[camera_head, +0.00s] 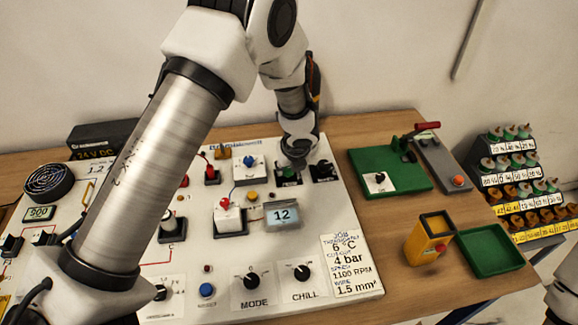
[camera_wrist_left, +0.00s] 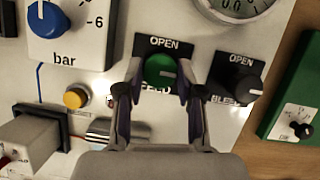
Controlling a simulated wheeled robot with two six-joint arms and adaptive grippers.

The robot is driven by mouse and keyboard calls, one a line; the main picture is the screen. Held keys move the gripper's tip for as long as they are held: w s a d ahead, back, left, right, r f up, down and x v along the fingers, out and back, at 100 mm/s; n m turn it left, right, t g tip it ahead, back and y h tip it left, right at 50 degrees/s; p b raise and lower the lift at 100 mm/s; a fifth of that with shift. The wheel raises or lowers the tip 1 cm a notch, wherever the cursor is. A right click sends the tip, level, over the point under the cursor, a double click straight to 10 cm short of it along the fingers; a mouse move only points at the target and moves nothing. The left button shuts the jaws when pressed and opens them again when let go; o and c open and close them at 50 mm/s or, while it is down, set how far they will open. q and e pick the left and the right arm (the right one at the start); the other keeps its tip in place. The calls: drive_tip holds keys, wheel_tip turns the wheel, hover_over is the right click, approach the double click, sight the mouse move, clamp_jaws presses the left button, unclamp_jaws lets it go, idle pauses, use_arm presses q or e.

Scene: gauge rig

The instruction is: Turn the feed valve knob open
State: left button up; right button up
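The feed valve knob (camera_wrist_left: 160,70) is round and green, on a black plate marked OPEN above and FEED below, partly covered. Its white mark points right, away from OPEN. In the head view the knob (camera_head: 287,173) sits near the panel's back right. My left gripper (camera_wrist_left: 160,76) has one finger on each side of the knob, with the tips close to its sides. I cannot tell whether they touch it. In the head view the left gripper (camera_head: 296,158) reaches down over the knob. My right gripper is not in view; only part of that arm shows at lower right.
A black BLEED knob (camera_wrist_left: 249,86) is close on the right. A blue bar knob (camera_wrist_left: 46,20) and a yellow button (camera_wrist_left: 75,97) are on the left. A round gauge (camera_wrist_left: 238,8) is above. A green board (camera_head: 385,172) lies right of the panel.

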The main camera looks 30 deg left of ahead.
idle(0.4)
use_arm(q)
drive_tip(key=shift+n+p, duration=0.7)
drive_tip(key=shift+n+g+y+p, duration=0.4)
drive_tip(key=shift+n+g+p, duration=0.3)
drive_tip(key=shift+n, duration=0.4)
drive_tip(key=shift+w+n+g+p, duration=0.1)
drive_tip(key=shift+n+g+p, duration=0.3)
drive_tip(key=shift+n, duration=0.6)
drive_tip(key=shift+f+n, duration=0.15)
drive_tip(key=shift+n, duration=0.75)
drive_tip(key=n+g, duration=0.2)
drive_tip(key=n, duration=0.2)
drive_tip(key=shift+w+f, duration=0.1)
drive_tip(key=shift+f, duration=0.05)
drive_tip(key=n+g, duration=0.1)
drive_tip(key=n, duration=0.2)
drive_tip(key=n+g+h+b, duration=0.1)
drive_tip(key=n, duration=0.2)
drive_tip(key=shift+b, duration=0.3)
drive_tip(key=shift+a+n, duration=0.1)
drive_tip(key=shift+n, duration=0.3)
